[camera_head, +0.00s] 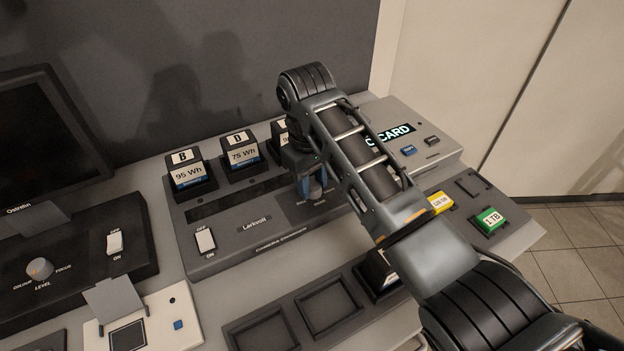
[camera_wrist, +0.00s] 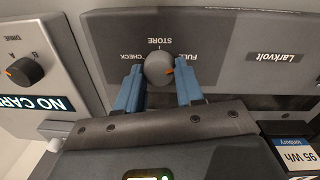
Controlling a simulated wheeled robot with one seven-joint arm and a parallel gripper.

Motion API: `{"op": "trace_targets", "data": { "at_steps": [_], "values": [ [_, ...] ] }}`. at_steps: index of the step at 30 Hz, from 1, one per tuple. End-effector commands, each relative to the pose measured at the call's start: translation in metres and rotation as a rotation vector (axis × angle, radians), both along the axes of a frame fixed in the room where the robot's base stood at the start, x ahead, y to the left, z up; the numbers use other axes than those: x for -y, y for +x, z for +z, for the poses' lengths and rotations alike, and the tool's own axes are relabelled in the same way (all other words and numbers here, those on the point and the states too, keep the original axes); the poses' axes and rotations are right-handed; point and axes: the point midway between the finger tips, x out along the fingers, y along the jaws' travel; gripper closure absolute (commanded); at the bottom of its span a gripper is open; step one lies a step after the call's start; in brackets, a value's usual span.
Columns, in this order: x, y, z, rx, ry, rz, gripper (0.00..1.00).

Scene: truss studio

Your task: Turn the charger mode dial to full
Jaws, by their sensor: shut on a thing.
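The charger mode dial (camera_wrist: 158,68) is a round dark knob on the grey Larkvolt camera charger (camera_head: 205,262). Its labels, upside down in the wrist view, read CHECK on the left, STORE at the top and FULL on the right. My gripper (camera_wrist: 160,72) is shut on the dial, one blue finger at each side. In the head view my gripper (camera_head: 312,184) reaches down to the charger's front, and my arm hides part of it.
Batteries (camera_head: 188,175) stand in the charger's rear slots, left of my arm. A rocker switch (camera_head: 205,240) is at its left. The card reader (camera_head: 432,150) stands to the right. A monitor (camera_head: 45,130) and a tray (camera_head: 262,335) with recesses are nearby.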

Motion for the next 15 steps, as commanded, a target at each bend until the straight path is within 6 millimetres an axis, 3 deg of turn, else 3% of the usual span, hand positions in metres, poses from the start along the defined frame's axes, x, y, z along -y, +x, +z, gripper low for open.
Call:
{"op": "trace_targets", "data": {
  "at_steps": [15],
  "values": [
    [0.0014,0.0003,-0.0002,-0.001,-0.002,-0.077,0.94]
  ]
}}
